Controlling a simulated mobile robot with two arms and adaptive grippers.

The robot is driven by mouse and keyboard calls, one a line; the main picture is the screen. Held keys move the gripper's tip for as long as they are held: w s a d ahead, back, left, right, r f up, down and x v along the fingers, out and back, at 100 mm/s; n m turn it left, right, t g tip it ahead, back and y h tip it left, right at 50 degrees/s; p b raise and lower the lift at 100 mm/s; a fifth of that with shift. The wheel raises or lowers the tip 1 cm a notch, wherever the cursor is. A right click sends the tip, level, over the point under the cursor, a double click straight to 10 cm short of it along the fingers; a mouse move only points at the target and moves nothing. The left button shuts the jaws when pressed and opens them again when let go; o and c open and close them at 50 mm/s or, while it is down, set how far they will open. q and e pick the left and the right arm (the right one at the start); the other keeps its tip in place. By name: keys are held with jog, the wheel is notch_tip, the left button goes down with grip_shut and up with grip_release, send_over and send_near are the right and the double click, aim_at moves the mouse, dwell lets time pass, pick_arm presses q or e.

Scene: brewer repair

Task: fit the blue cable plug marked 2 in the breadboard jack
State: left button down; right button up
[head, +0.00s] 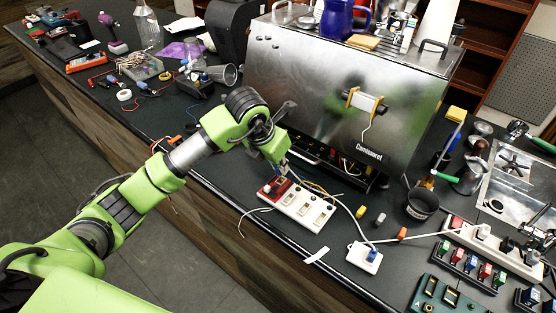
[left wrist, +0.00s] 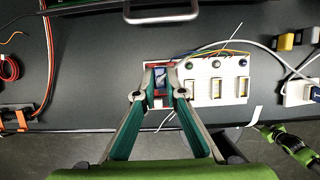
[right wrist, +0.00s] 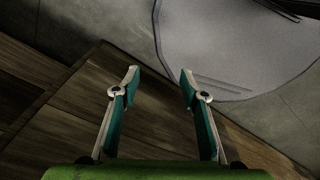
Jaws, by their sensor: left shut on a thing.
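My left gripper (left wrist: 161,82) is shut on a small blue plug (left wrist: 159,74) over the red left end of a white board (left wrist: 212,84). The number on the plug cannot be read. In the head view my left gripper (head: 284,174) is at the same red end (head: 277,187), and its tips partly hide the plug. The white board (head: 318,213) has several slots with beige inserts; whether the plug is seated in the red end cannot be told.
A steel brewer (head: 330,90) stands behind the board, its lower front open with wires. A white block with a blue plug (head: 365,257), a dark cup (head: 421,204) and racks of coloured plugs (head: 470,266) are to the right. Loose wires lie around the board.

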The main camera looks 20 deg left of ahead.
aim_at(279, 173)
pick_arm(q)
jog(key=shift+d+f+b, duration=0.1)
jog(key=shift+f+b, duration=0.25)
jog(key=shift+f, duration=0.55)
jog(key=shift+r, duration=0.1)
pick_arm(e)
jog(key=shift+d+f, duration=0.5)
jog(key=shift+d, duration=0.1)
jog(key=shift+f, duration=0.2)
pick_arm(q)
jog(key=shift+b, duration=0.4)
pick_arm(e)
jog(key=shift+a+f, duration=0.2)
jog(key=shift+f, duration=0.05)
pick_arm(q)
jog(key=shift+f+b, duration=0.7)
jog(key=shift+b, duration=0.1)
pick_arm(e)
jog(key=shift+d+f, duration=0.2)
jog(key=shift+f, duration=0.6)
jog(key=shift+a+f, duration=0.1)
jog(key=shift+f, duration=0.1)
pick_arm(q)
jog(key=c, duration=2)
grip_release()
